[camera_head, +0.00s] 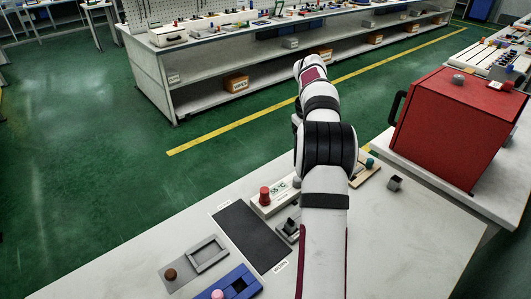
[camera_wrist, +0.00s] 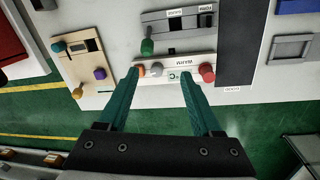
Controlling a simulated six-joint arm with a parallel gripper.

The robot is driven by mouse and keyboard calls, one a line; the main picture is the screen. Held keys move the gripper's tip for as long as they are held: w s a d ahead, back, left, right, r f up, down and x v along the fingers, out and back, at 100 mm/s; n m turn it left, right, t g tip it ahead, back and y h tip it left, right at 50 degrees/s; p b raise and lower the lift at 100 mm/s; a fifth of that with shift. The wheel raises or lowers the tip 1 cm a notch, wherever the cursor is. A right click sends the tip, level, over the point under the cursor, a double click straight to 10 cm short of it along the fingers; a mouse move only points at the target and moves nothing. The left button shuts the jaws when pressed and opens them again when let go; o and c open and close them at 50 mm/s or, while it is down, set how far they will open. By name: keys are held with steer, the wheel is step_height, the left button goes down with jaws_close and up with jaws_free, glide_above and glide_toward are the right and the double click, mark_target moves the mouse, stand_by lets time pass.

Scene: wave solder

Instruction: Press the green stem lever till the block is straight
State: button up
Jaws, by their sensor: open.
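In the wrist view a green stem (camera_wrist: 148,46) stands at the lower left edge of a dark grey fixture (camera_wrist: 203,21). I cannot tell how straight the block in the fixture is. In the head view my arm hides part of this fixture (camera_head: 288,231), and the green stem is not visible there. My gripper (camera_wrist: 159,73) is open and empty, its two teal fingers apart over a white panel (camera_wrist: 176,80). The green stem appears beyond the fingertips, nearer the left finger, with a visible gap.
The white panel carries a red knob (camera_wrist: 207,72) and a display. A wooden board (camera_wrist: 85,62) with coloured knobs lies to its left in the wrist view. A dark mat (camera_head: 251,236) lies on the bench. A red box (camera_head: 460,125) stands at the right.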

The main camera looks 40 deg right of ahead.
steer(key=d+f, duration=0.1)
steer(key=f, duration=0.4)
steer(key=d+f, duration=0.2)
steer(key=f, duration=0.4)
steer(key=s+d+f, duration=0.1)
steer(key=f, duration=0.5)
steer(key=shift+d, duration=0.4)
steer(key=shift+r, duration=0.1)
steer(key=shift+c, duration=0.3)
jaws_close()
